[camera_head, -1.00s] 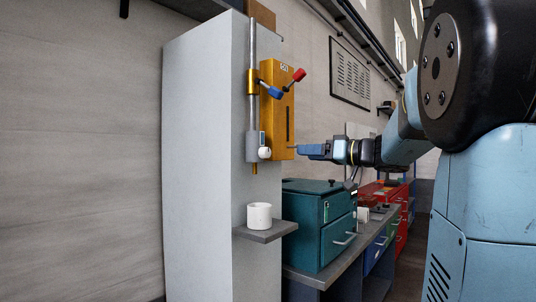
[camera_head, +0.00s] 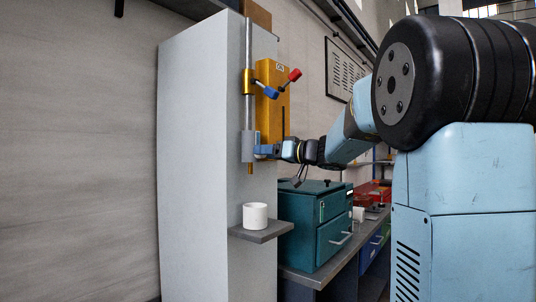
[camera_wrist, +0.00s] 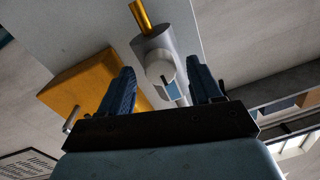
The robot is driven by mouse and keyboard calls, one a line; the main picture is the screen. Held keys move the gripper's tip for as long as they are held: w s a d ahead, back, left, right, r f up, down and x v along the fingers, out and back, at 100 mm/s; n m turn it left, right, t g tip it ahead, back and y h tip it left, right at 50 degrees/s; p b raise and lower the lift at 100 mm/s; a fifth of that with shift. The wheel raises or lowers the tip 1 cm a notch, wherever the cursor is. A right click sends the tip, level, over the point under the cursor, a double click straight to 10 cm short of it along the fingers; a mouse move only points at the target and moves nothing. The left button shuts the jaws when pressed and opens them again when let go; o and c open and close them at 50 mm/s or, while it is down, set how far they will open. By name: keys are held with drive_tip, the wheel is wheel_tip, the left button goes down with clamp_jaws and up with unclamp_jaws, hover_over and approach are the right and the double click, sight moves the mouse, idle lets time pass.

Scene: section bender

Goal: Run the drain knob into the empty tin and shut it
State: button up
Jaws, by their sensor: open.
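The white drain knob (camera_wrist: 160,66) sits on the grey drain body (camera_head: 248,147), with a brass spout (camera_head: 250,168) beneath. In the wrist view the knob appears between the blue fingers of my gripper (camera_wrist: 162,72), with gaps on both sides. My gripper is open and holds nothing. In the head view my gripper (camera_head: 265,151) is right beside the drain body and hides the knob. The white tin (camera_head: 255,218) stands upright on the small grey shelf below the spout. Its inside cannot be made out.
A yellow box (camera_head: 271,105) stands right behind the drain pipe (camera_head: 249,65), which carries a clamp with red (camera_head: 294,75) and blue (camera_head: 271,93) handles. A teal cabinet (camera_head: 310,222) is right of the shelf (camera_head: 262,233). The left wall side is clear.

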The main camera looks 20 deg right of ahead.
drive_tip(key=shift+w, duration=0.15)
drive_tip(key=c, duration=1)
